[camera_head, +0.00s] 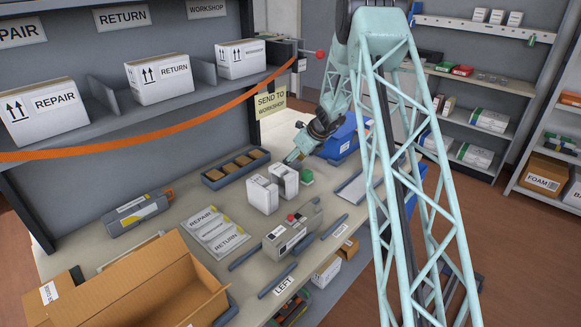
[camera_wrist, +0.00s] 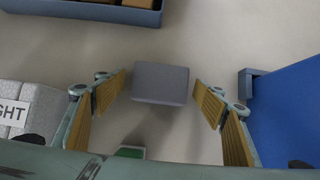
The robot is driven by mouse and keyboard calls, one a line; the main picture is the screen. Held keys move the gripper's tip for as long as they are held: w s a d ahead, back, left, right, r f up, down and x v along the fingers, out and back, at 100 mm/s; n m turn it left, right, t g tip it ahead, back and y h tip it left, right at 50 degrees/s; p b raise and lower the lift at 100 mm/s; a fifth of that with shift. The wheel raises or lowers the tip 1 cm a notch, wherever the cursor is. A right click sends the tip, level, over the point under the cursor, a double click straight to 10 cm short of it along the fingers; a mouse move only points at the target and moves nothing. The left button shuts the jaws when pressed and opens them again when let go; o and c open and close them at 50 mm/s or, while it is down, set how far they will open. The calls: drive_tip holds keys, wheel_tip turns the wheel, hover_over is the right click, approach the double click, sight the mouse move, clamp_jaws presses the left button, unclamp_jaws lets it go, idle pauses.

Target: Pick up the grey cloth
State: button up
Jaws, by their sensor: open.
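The grey cloth (camera_wrist: 160,83) shows in the wrist view as a small, folded, block-like grey piece on the pale bench top. My gripper (camera_wrist: 160,90) is open, with one ridged tan finger on each side of the cloth. In the head view my gripper (camera_head: 292,159) is low over the back of the bench, behind two pale upright packs. I cannot make out the cloth in the head view.
A blue bin (camera_wrist: 292,105) stands close on the right. A blue-grey tray (camera_wrist: 85,10) lies beyond, and a pale pack (camera_wrist: 35,108) stands at left. A green item (camera_wrist: 130,152) is near my gripper. An open cardboard box (camera_head: 150,285) sits at the bench's front left.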

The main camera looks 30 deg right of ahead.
drive_tip(key=c, duration=0.8)
drive_tip(key=shift+c, duration=0.3)
drive_tip(key=shift+r+p, duration=1.5)
drive_tip(key=shift+r, duration=3.5)
drive_tip(key=shift+o, duration=0.6)
drive_tip(key=shift+d+r, duration=0.1)
drive_tip(key=shift+r, duration=0.05)
drive_tip(key=shift+c, duration=0.7)
